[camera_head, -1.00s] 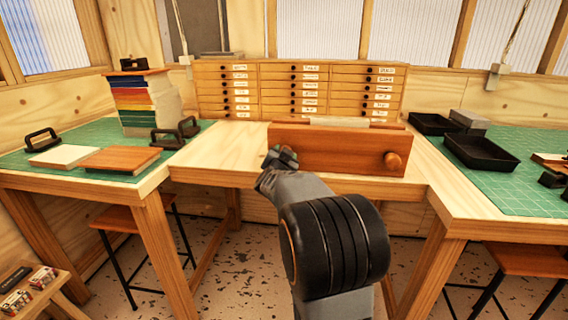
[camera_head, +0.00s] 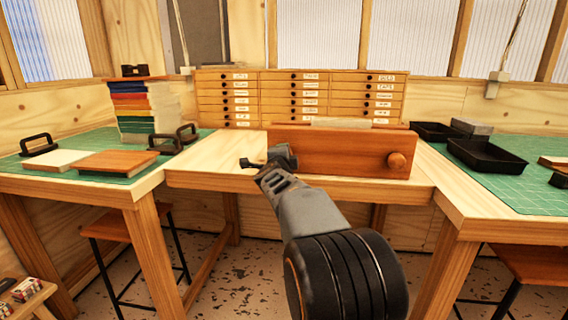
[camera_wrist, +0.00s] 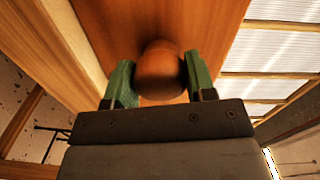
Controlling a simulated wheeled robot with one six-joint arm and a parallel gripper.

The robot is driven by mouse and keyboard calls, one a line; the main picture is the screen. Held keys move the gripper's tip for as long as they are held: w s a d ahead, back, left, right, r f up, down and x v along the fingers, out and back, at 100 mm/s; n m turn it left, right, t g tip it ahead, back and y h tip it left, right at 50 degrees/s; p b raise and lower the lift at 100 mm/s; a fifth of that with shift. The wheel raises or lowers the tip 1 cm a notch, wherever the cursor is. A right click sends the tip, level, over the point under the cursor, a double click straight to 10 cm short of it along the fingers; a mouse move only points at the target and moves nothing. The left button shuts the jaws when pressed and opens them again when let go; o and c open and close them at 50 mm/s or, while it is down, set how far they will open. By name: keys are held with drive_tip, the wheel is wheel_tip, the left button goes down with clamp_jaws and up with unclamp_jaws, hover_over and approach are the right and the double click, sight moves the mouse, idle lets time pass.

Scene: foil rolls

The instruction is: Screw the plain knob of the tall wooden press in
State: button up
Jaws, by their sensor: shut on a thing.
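The wooden press (camera_head: 335,150) stands on the middle table, a reddish-brown board facing me with pale material showing along its top. One round wooden knob (camera_head: 396,160) is on the board's right end and is free. My gripper (camera_head: 268,162) is at the board's left end and covers the knob there in the head view. In the wrist view, this round, plain-looking wooden knob (camera_wrist: 160,70) sits between my green finger pads (camera_wrist: 160,85), which are shut on it. The board's face (camera_wrist: 120,22) is behind it.
A low drawer cabinet (camera_head: 225,98) stands behind the press. On the left table are a stack of coloured boards (camera_head: 135,105) and loose boards (camera_head: 118,162). Black trays (camera_head: 487,155) lie on the right green mat. The tabletop left of the press is clear.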

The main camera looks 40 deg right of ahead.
drive_tip(key=m+b, duration=0.1)
drive_tip(key=m, duration=0.1)
drive_tip(key=m+b, duration=0.2)
drive_tip(key=m, duration=0.1)
drive_tip(key=shift+f+m, duration=0.25)
drive_tip(key=shift+m, duration=0.05)
drive_tip(key=m+b, duration=0.3)
drive_tip(key=m, duration=0.3)
drive_tip(key=shift+r, duration=0.15)
idle(0.4)
drive_tip(key=o, duration=0.9)
drive_tip(key=shift+r, duration=0.1)
drive_tip(key=shift+p+v, duration=0.6)
drive_tip(key=shift+v, duration=6.35)
